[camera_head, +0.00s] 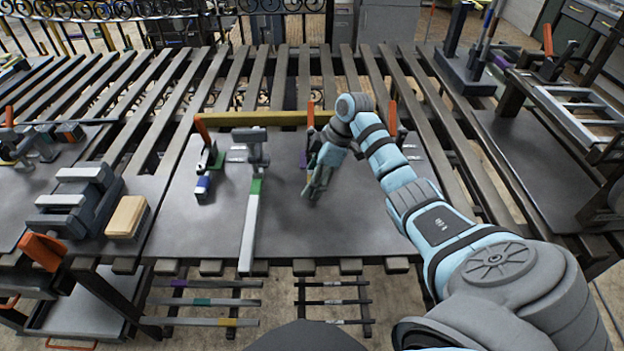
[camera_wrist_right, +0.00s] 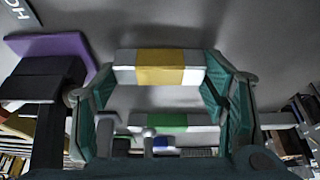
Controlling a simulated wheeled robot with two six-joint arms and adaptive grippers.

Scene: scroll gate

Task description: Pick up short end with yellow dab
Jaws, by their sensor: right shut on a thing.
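My right gripper (camera_head: 316,192) points down over the dark bench plate (camera_head: 285,220), right of its middle. In the right wrist view a short pale bar with a yellow band, the short end with yellow dab (camera_wrist_right: 160,68), lies between the two green finger pads (camera_wrist_right: 160,90). The gripper is shut on it. In the head view my gripper and its arm hide this piece. My left gripper is not in view.
A long pale bar with a green band (camera_head: 251,222) lies left of my gripper, by a grey clamp (camera_head: 250,147). A blue-ended piece (camera_head: 202,186) stands farther left. A yellow bar (camera_head: 255,119) runs along the back. A vise (camera_head: 78,205) and wooden block (camera_head: 127,216) sit left.

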